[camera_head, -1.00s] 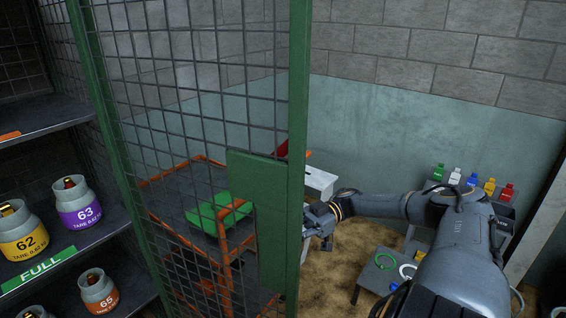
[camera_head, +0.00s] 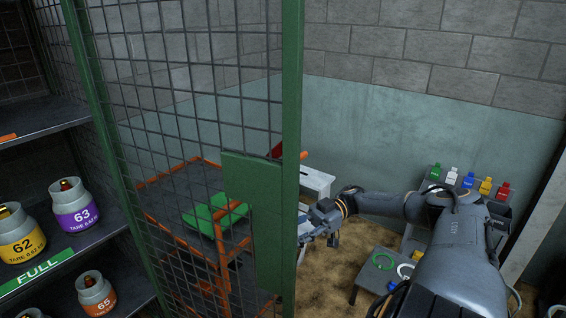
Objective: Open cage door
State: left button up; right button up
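The cage door (camera_head: 252,190) is a green-framed panel of dark wire mesh with a solid green plate, left of centre in the head view. Its right upright edge (camera_head: 291,120) stands clear of the wall behind, with open space to the right. My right gripper (camera_head: 318,236) comes in from the right and is just right of that edge, near the lower part of the plate. Its fingers are small and dark, and I cannot tell whether they touch the door or how wide they are. My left gripper is not in view.
Shelves with numbered gas cylinders (camera_head: 75,208) stand at left. Behind the mesh is an orange-framed cart (camera_head: 160,182) with a green scale (camera_head: 212,214). At right are a small table with rings (camera_head: 383,261) and a rack of coloured items (camera_head: 468,180). Sandy floor shows between.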

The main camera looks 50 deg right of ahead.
jog(key=shift+v, duration=2.5)
